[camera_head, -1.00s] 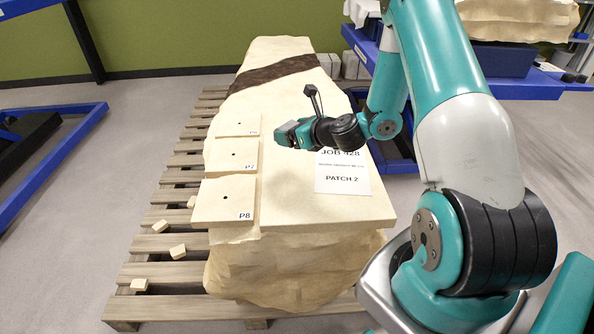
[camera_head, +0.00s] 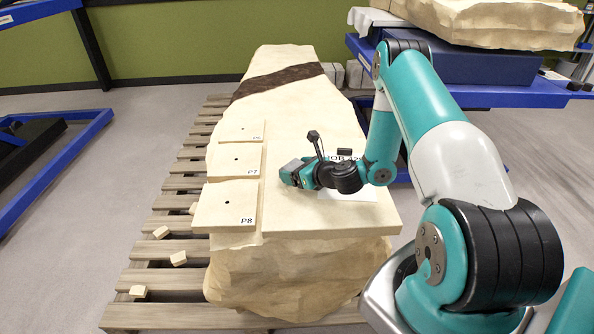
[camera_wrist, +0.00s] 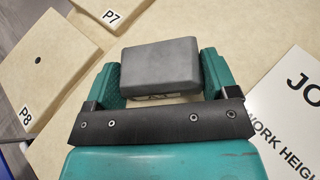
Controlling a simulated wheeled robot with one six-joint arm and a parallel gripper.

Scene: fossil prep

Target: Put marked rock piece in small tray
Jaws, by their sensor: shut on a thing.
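My gripper (camera_head: 290,173) is over the middle of the pale rock slab (camera_head: 310,220), right of the flat numbered pieces. In the wrist view, its teal fingers (camera_wrist: 160,80) are shut on a grey rectangular block (camera_wrist: 160,64). A pale patch with a small dark mark shows under the block, too hidden to tell what it is. Flat rock pieces marked P8 (camera_head: 226,206) and P7 (camera_head: 235,160), each with a dark dot, lie on the slab's left side. Another marked piece (camera_head: 240,131) lies behind them; its label is unclear. I see no small tray.
A white job sheet (camera_wrist: 290,108) lies on the slab, partly behind my arm in the head view. The slab stands on a wooden pallet (camera_head: 160,310) with several small chips (camera_head: 138,291). A blue bench with a large rock (camera_head: 490,20) is at back right.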

